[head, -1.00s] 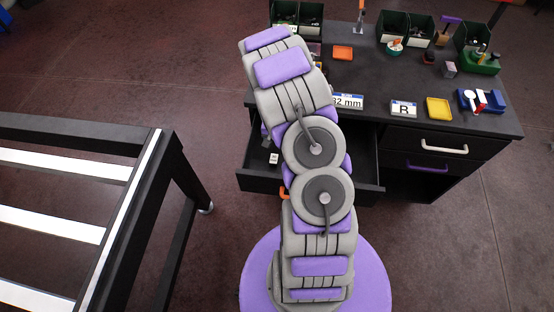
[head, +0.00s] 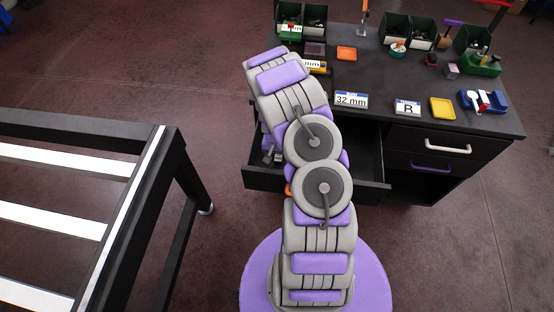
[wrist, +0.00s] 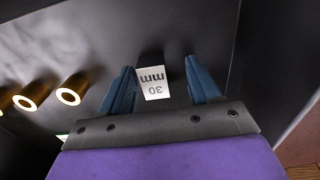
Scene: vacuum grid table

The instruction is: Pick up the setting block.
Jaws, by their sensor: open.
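A small block with a white face marked "30 mm" (wrist: 153,84), which I take for the setting block, lies on the dark floor of the open drawer (head: 355,181). In the wrist view its label reads upside down. My gripper (wrist: 159,66) is open, with one blue finger on each side of the block. The block sits nearer the left finger, and I cannot tell if they touch. In the head view my gripper (head: 269,153) shows partly beside my arm, down in the drawer, and the block is not clearly visible.
Several brass cylinders (wrist: 68,96) lie left of the gripper in the wrist view. The drawer walls (wrist: 235,60) stand close around. Above, the desk top (head: 390,75) holds a "32 mm" label (head: 351,99), an "R" label (head: 407,107), a yellow tray (head: 442,108) and bins.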

